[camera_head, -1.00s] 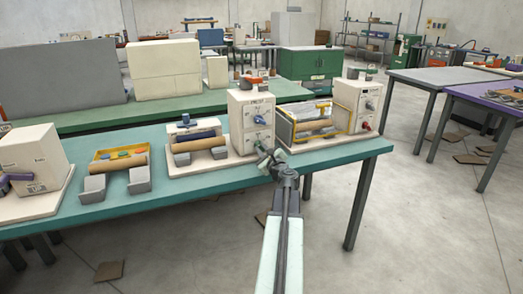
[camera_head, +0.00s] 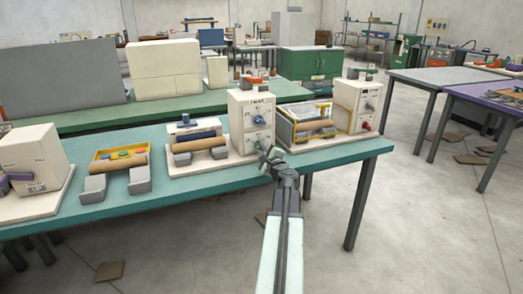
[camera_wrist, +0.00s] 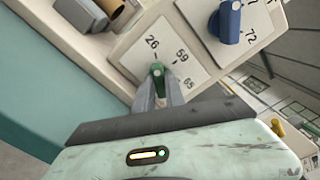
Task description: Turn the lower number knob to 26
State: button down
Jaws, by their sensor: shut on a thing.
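The lower number knob is a small green knob (camera_wrist: 157,72) on a white dial plate (camera_wrist: 136,57) printed 26, 59 and 65 in the wrist view. A pale mark at its top faces roughly toward 26; exact alignment is hard to tell. My gripper (camera_wrist: 158,82) is shut on this knob, one finger on each side. In the head view my gripper (camera_head: 268,157) is at the lower front of the white winder box (camera_head: 237,112), where the green knob is too small to make out.
A blue knob (camera_wrist: 229,22) sits on the neighbouring dial, up and right in the wrist view. A brown roll (camera_head: 203,142) lies left of the box. A yellow-framed machine (camera_head: 296,126) stands close on the right. The teal table edge (camera_head: 345,152) runs below.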

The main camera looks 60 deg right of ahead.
jog(key=c, duration=1.4)
grip_release()
jog(key=v, duration=0.8)
jog(key=shift+w, duration=0.1)
